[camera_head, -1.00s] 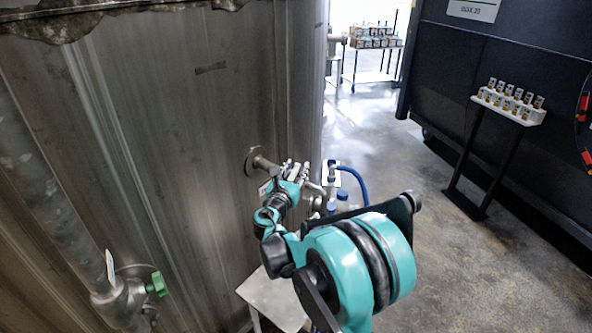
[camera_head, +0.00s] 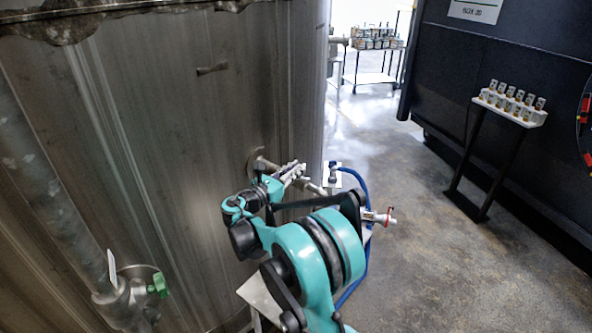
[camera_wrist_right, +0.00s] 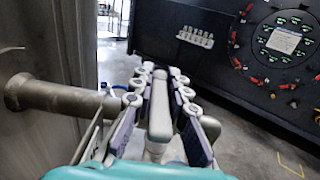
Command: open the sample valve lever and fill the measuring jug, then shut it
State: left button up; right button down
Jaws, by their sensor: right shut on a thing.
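The sample valve sits on a short pipe (camera_head: 312,187) standing out from the big metal tank; the pipe also shows in the wrist view (camera_wrist_right: 55,98). My right gripper (camera_head: 291,171) is at this pipe. In the wrist view its fingers (camera_wrist_right: 160,105) close on both sides of a pale grey lever (camera_wrist_right: 160,118), which points away from the camera. Part of the valve body shows behind the fingers. The measuring jug is not visible; my arm covers the area below the valve. My left gripper is out of view.
A sample rack stand (camera_head: 509,104) is at right. The floor between is open.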

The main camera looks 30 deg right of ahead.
jog(key=c, duration=1.5)
grip_release()
jog(key=v, duration=1.2)
